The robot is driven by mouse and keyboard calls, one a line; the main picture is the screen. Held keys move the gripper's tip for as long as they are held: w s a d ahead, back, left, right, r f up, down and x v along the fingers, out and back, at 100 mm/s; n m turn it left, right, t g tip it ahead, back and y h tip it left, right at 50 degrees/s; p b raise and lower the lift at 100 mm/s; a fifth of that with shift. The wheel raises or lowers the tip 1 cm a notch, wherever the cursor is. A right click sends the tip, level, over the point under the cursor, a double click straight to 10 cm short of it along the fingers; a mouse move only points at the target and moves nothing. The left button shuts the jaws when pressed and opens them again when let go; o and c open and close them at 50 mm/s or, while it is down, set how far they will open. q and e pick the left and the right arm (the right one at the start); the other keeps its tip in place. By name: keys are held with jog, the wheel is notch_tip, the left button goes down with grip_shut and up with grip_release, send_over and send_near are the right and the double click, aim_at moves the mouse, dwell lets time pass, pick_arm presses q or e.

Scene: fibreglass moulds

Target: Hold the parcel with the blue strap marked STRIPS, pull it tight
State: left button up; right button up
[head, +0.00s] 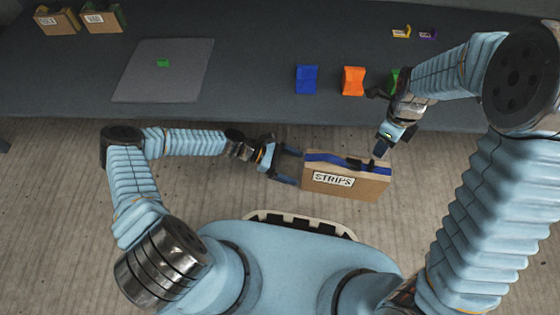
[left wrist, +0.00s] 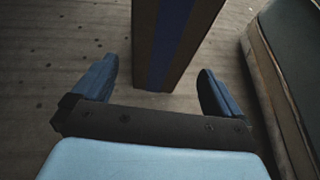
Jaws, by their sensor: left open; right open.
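The parcel marked STRIPS (head: 345,186) is a brown box with a blue strap (head: 335,159) along its top. It is in front of the table in the head view; what bears it is hidden. A dark piece shows at the strap's right end. My left gripper (head: 289,166) is open at the parcel's left end, one finger to each side. In the left wrist view, the parcel's end (left wrist: 145,45) with its strap (left wrist: 172,40) lies between the spread fingers (left wrist: 160,95), with gaps on both sides. My right gripper (head: 383,148) is open, just above the parcel's right end; contact with the strap cannot be told.
The dark table (head: 250,108) lies behind the parcel. On it are a grey mat (head: 135,85) with a small green piece (head: 163,62), blue (head: 306,79) and orange (head: 353,81) blocks, and two more boxes (head: 58,22) at the back left. The mid-left table is mostly clear.

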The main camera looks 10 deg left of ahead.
aim_at(309, 173)
pick_arm(q)
jog(key=x, duration=0.6)
jog(key=shift+d+f, duration=0.15)
jog(key=shift+d, duration=0.1)
jog(key=shift+c, duration=0.3)
jog(key=c, duration=1.3)
pick_arm(e)
jog(key=shift+c, duration=0.3)
pick_arm(q)
jog(key=shift+c, duration=0.2)
